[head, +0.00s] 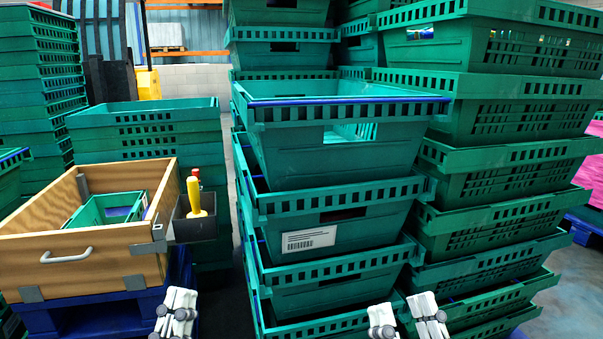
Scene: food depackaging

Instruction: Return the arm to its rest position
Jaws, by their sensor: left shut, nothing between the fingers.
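My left gripper (176,313) is at the bottom edge of the head view, left of the middle. Its fingers are together with nothing between them. It is in front of the blue pallet and to the right of the wooden box. My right gripper (404,315) is at the bottom edge, right of the middle, in front of the stacked green crates. Its two fingers stand apart with no object between them. Both arms are mostly out of the frame below.
A wooden box (60,276) with a small green crate (92,214) inside sits on a blue pallet (70,318). A dark holder (196,228) with yellow- and red-handled tools hangs at its right side. Tall green crate stacks (345,275) fill the middle and right. A dark floor gap (224,305) lies between.

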